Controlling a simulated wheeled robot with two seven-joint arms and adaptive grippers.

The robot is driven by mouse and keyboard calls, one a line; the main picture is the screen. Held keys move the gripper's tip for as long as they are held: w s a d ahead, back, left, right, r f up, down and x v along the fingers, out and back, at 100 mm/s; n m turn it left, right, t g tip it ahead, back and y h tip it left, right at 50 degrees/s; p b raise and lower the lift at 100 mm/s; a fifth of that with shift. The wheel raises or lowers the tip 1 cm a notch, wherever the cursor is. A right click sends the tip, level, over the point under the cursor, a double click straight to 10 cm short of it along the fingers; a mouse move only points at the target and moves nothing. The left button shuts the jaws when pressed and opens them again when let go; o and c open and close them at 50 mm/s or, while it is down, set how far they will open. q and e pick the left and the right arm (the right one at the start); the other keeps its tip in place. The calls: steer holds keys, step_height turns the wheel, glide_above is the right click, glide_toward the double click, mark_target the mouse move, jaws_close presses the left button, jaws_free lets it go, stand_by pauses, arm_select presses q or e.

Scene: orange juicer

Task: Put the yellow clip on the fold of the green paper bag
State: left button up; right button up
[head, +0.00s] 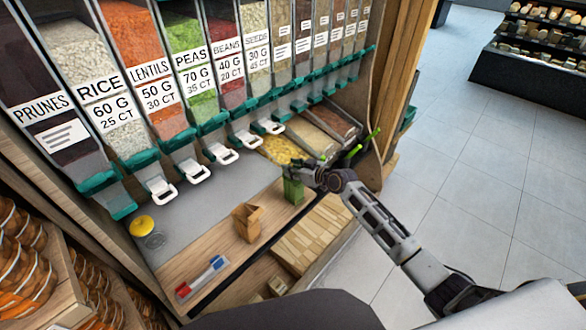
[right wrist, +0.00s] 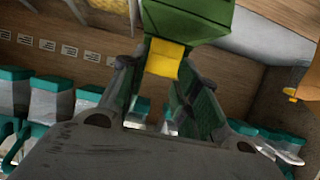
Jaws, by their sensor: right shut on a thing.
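The green paper bag (head: 293,191) stands at the right end of the wooden counter ledge. My right gripper (head: 308,172) is at its top. In the right wrist view the green bag (right wrist: 195,18) fills the top middle. The yellow clip (right wrist: 164,60) sits between the fingertips of my right gripper (right wrist: 160,75), which is shut on it. The clip is right at the edge of the bag; I cannot tell whether it is around the fold or only against it. The clip is hidden in the head view. My left gripper is not in view.
A brown paper bag (head: 247,222) stands on the ledge to the left. A small tray with a red and a blue clip (head: 216,263) lies farther left. Dispensers with white handles (head: 222,153) hang behind. A yellow round thing (head: 142,224) is on the grey counter.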

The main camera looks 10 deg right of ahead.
steer(key=o, duration=0.8)
steer(key=shift+c, duration=0.2)
steer(key=v, duration=1.2)
stand_by(0.6)
